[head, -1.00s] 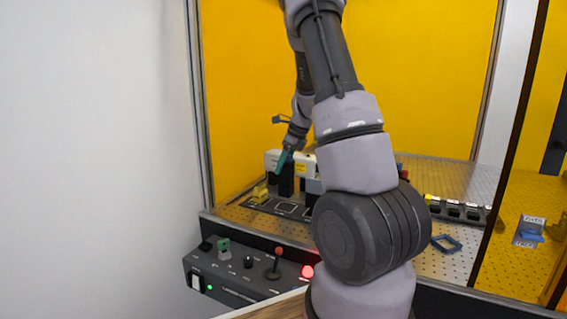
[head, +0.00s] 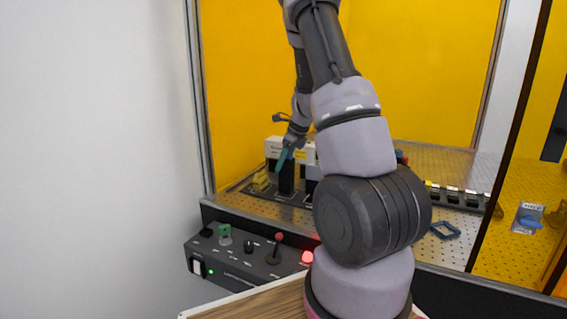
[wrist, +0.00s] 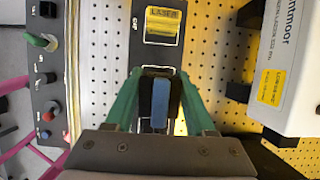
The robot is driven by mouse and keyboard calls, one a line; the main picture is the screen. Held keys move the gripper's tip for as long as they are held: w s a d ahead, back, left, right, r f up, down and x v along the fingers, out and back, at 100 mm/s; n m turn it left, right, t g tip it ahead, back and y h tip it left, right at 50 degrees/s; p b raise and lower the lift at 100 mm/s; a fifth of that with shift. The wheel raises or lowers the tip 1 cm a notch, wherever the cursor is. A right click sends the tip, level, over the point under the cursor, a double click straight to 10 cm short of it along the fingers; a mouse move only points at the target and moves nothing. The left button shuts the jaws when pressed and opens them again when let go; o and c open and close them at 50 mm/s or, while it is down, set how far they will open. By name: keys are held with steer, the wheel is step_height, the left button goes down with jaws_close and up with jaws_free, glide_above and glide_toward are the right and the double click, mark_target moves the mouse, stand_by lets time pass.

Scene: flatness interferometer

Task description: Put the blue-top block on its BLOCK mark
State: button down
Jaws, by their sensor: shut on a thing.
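My gripper (wrist: 155,108) has green fingers and points down in the wrist view. Its fingers are shut on a dark block with a blue strip on top, the blue-top block (wrist: 158,92). Below it is a black plate with white outlines (wrist: 138,58), and the block covers most of the outline under it, so its mark cannot be read. I cannot tell whether the block touches the plate. In the head view my gripper (head: 284,158) is small, beside dark upright shapes at the back left, and the block cannot be made out clearly.
A yellow piece marked LASER (wrist: 162,24) sits on the plate ahead of the gripper. A white instrument housing (wrist: 292,65) stands close on the right. A control panel (head: 245,262) runs along the front. A blue frame (head: 445,230) lies on the perforated table (head: 405,215).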

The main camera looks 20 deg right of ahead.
steer(key=shift+f, duration=0.35)
stand_by(0.4)
steer(key=shift+c, duration=0.8)
jaws_free()
steer(key=shift+r, duration=3.5)
